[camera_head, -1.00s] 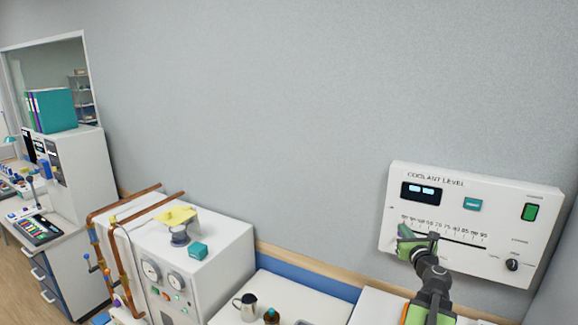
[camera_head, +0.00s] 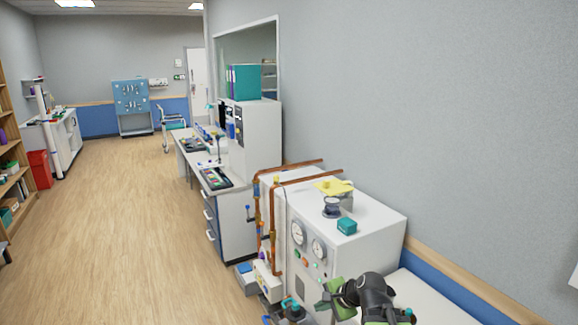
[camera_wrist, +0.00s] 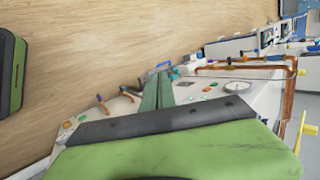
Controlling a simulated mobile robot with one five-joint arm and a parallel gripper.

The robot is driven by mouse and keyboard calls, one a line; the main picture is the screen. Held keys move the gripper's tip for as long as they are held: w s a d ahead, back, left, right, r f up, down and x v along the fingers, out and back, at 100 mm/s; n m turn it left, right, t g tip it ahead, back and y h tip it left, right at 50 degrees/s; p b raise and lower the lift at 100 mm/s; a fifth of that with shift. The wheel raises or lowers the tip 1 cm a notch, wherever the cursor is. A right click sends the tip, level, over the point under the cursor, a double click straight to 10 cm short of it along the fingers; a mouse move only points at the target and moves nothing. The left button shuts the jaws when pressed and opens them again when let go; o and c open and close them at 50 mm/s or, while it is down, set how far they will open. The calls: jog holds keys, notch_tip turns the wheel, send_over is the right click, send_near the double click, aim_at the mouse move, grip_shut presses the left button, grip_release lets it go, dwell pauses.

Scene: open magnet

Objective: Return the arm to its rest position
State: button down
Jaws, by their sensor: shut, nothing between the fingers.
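My arm (camera_head: 368,296), dark grey with green parts, reaches in from the bottom of the head view. It is bent, and its lower part is cut off by the frame edge. My gripper (camera_head: 324,300) points left, in front of the lower part of the white cabinet with gauges. In the wrist view the two green fingers (camera_wrist: 158,90) are together with nothing between them. The cabinet front and the wooden floor show beyond them.
The white gauge cabinet (camera_head: 377,227) with copper pipes (camera_head: 274,225) stands close by. A desk (camera_head: 235,215) stands beyond. The wooden floor (camera_head: 130,220) at left is open.

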jog(key=s+a+f+n+g+h, duration=0.1)
jog(key=s+f+n+g+h, duration=0.1)
jog(key=s+f+n, duration=0.2)
jog(key=s+d+f+n+g+h, duration=0.2)
jog(key=s+d+n+g+h, duration=0.1)
jog(key=s+d+n, duration=0.4)
jog(key=shift+s+d+n+g, duration=0.35)
jog(key=shift+n+g, duration=0.15)
jog(key=shift+n, duration=0.1)
